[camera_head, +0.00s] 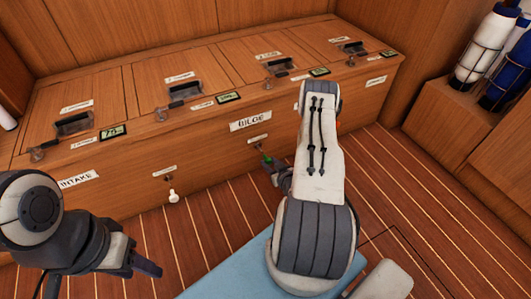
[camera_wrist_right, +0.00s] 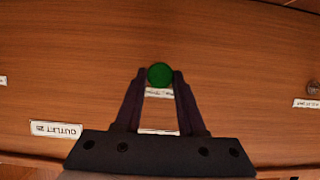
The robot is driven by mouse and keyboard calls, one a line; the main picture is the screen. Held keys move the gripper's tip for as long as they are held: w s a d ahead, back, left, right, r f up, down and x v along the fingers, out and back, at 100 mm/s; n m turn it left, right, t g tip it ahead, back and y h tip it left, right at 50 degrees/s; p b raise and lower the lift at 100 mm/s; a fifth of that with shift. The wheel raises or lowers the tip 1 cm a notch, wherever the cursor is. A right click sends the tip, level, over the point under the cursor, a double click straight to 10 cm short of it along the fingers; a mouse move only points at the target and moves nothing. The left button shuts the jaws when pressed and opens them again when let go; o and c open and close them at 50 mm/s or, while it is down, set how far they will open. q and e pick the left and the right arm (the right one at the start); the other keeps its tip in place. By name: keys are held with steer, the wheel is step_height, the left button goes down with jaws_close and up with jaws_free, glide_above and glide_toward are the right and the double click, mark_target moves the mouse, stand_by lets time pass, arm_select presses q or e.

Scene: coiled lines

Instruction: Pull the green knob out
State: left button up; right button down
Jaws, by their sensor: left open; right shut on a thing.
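The green knob (camera_head: 267,160) is on the front panel of the wooden bench, below the BILGE sign (camera_head: 250,121). In the right wrist view the round green knob (camera_wrist_right: 160,75) sits between the two dark fingertips. My right gripper (camera_head: 271,166) is shut on it, and its fingers (camera_wrist_right: 160,82) touch it on both sides. How far the knob stands out from the panel is hard to tell. My left gripper (camera_head: 98,284) is open and empty at the lower left, away from the bench front.
A white knob (camera_head: 173,196) hangs on the same panel to the left. The bench top (camera_head: 215,70) has several latched hatches with labels and small displays. Strapped cylinders (camera_head: 484,48) stand at the upper right. The striped floor (camera_head: 400,190) is clear at the right.

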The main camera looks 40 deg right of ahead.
steer(key=shift+s, duration=0.15)
steer(key=c, duration=0.5)
jaws_free()
steer(key=p+v, duration=0.5)
steer(key=v, duration=0.5)
steer(key=shift+s+a, duration=0.15)
steer(key=shift+s, duration=0.05)
